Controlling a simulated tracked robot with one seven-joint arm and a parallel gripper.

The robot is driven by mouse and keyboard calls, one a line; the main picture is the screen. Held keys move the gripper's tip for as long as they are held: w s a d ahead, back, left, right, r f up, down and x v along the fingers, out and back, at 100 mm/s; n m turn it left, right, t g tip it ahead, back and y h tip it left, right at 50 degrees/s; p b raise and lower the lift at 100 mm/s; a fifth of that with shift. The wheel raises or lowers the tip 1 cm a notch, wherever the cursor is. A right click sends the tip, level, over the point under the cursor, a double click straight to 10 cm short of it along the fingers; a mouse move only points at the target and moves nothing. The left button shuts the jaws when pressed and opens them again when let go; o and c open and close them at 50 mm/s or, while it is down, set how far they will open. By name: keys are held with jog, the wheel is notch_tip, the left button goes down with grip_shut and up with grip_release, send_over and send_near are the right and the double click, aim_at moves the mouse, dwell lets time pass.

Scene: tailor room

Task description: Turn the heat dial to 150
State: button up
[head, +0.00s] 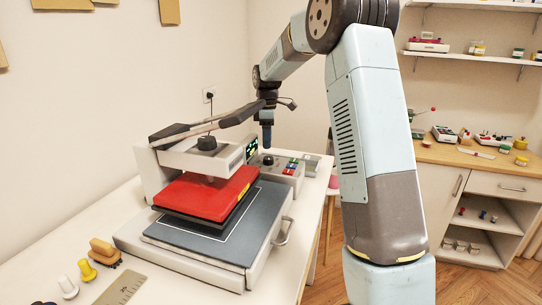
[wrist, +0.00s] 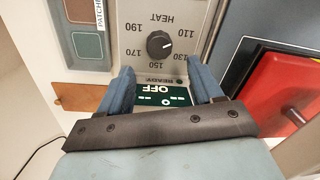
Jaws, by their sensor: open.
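The heat dial (wrist: 160,45) is a round black knob on a grey panel, with 110, 130, 150, 170 and 190 printed around it. Its pale pointer mark appears to face the right side, near 110 and 130, away from 150. In the wrist view my gripper (wrist: 160,70) is open, its two blue fingers apart at the panel's lower part. The dial lies just beyond the fingertips, between their lines, and nothing is held. In the head view my gripper (head: 267,140) points down above the control box (head: 284,172).
The heat press has a red upper plate (head: 207,194) and a grey lower bed (head: 205,232), left of the control box. Its long dark handles (head: 212,121) rise close to my gripper. A green OFF display (wrist: 165,95) sits below the dial. The ruler (head: 121,287) lies in front.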

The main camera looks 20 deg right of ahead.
aim_at(267, 157)
jog(key=f, duration=0.6)
jog(key=shift+s+a+f, duration=0.1)
jog(key=shift+s+f, duration=0.1)
jog(key=shift+f, duration=0.15)
